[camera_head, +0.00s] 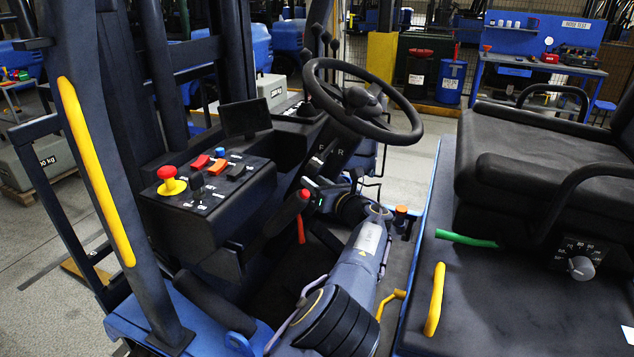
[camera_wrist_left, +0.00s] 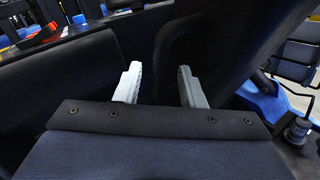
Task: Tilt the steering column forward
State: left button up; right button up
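The black steering wheel (camera_head: 362,100) sits on top of the dark steering column (camera_head: 337,146), which carries F and R marks. The column leans toward the seat. My left arm reaches in from the bottom of the head view, and its gripper (camera_head: 318,190) is low beside the column, partly hidden by dark parts. In the left wrist view the gripper (camera_wrist_left: 160,86) has two pale fingers standing well apart with nothing held between them. Dark panels and a curved dark bar (camera_wrist_left: 168,50) lie beyond the fingertips. My right gripper is not in view.
A control console (camera_head: 215,195) with a red mushroom button (camera_head: 170,180) stands left of the column. The seat (camera_head: 550,165) and a yellow handle (camera_head: 435,299) are at the right. A dark mast post (camera_head: 100,150) stands at the left.

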aim_at(298, 170)
pick_arm(q)
grip_shut()
dwell(0.3)
jog(key=shift+w+a+r+p, duration=0.15)
jog(key=shift+a+r+p, duration=0.15)
jog(key=shift+r+p, duration=0.05)
jog(key=shift+n+g+h, duration=0.3)
jog(key=shift+g, duration=0.2)
jog(key=a, duration=0.1)
jog(key=w+a+r+p, duration=0.1)
jog(key=a, duration=0.1)
jog(key=a+p, duration=0.1)
jog(key=shift+w+a+r, duration=0.2)
jog(key=shift+w+r, duration=0.2)
grip_release()
